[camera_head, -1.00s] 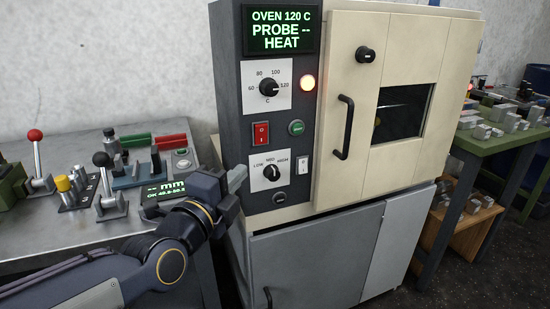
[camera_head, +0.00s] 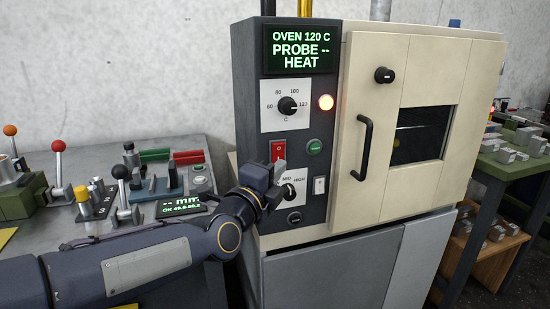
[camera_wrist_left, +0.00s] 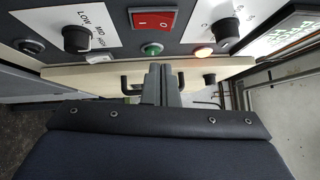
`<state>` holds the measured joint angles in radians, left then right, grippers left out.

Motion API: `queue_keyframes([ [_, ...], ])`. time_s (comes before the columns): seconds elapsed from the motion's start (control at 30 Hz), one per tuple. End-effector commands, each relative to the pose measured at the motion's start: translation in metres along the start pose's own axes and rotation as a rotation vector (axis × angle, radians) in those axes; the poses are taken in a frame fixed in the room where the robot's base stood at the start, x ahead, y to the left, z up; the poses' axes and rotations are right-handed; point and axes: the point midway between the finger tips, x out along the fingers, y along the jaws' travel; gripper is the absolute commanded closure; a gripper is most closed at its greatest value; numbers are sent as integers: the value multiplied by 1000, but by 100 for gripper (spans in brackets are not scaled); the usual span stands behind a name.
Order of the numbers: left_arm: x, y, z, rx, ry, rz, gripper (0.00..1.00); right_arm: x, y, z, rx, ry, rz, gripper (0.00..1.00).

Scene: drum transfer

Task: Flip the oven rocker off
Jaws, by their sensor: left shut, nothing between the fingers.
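The red oven rocker (camera_head: 278,148) is on the dark control panel at the oven's left side. Its lower part is hidden by my left gripper (camera_head: 280,171) in the head view. The rocker also shows in the left wrist view (camera_wrist_left: 153,20), in a white frame, with a line mark and a round mark. My left gripper (camera_wrist_left: 160,70) is shut and empty, its fingers in front of the panel, just below the rocker in the head view. The wrist view shows a gap between fingertips and rocker. My right gripper is not in view.
The display (camera_head: 301,50) reads OVEN 120 C, PROBE --, HEAT. The oven door handle (camera_head: 364,148) sticks out at right.

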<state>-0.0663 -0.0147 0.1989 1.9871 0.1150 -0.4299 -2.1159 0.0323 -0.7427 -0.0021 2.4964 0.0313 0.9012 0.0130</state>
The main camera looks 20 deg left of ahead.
Motion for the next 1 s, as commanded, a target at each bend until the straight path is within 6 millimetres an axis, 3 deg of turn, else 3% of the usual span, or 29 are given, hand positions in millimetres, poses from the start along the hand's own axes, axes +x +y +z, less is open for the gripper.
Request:
queue_keyframes([
  [0.1,24,2,1,0,0,0,100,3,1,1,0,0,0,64],
  [0.3,41,2,22,0,-1,-2,100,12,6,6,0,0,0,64],
  [0.8,47,-1,28,-1,0,1,100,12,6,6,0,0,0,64],
  [1.0,51,-6,32,-40,1,42,100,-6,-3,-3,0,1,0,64],
])
